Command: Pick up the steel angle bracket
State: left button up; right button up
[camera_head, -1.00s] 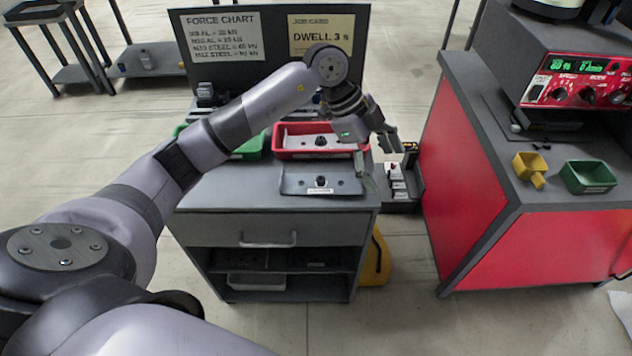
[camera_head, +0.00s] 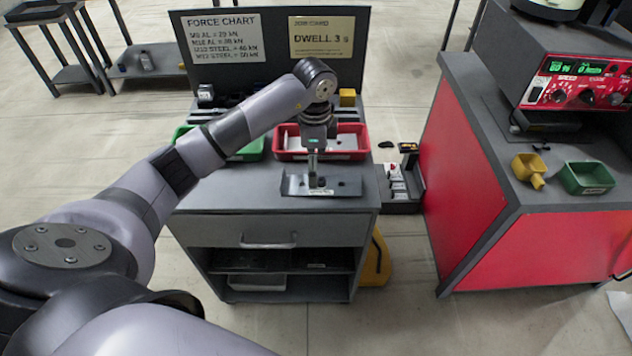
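A flat grey metal piece with holes (camera_head: 345,187), which looks like the steel angle bracket, lies on the front of the grey cart top. A small label is on its front edge. My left gripper (camera_head: 313,176) points down over the middle of this piece and hides part of it. Its fingers appear edge-on, so I cannot tell the gap between them or whether they touch the metal. My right gripper is not in view.
A red tray (camera_head: 283,156) with a lighter plate inside sits just behind, partly covered by my gripper. A green tray (camera_head: 250,153) is to its left. A sign board (camera_head: 277,60) stands at the back. A red-sided bench (camera_head: 470,170) stands right.

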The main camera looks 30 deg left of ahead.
pick_arm(q)
jog(key=f, duration=0.2)
jog(key=f+p, duration=0.1)
jog(key=f, duration=0.3)
jog(key=shift+w+f, duration=0.25)
jog(key=c, duration=1.6)
jog(key=shift+r, duration=0.1)
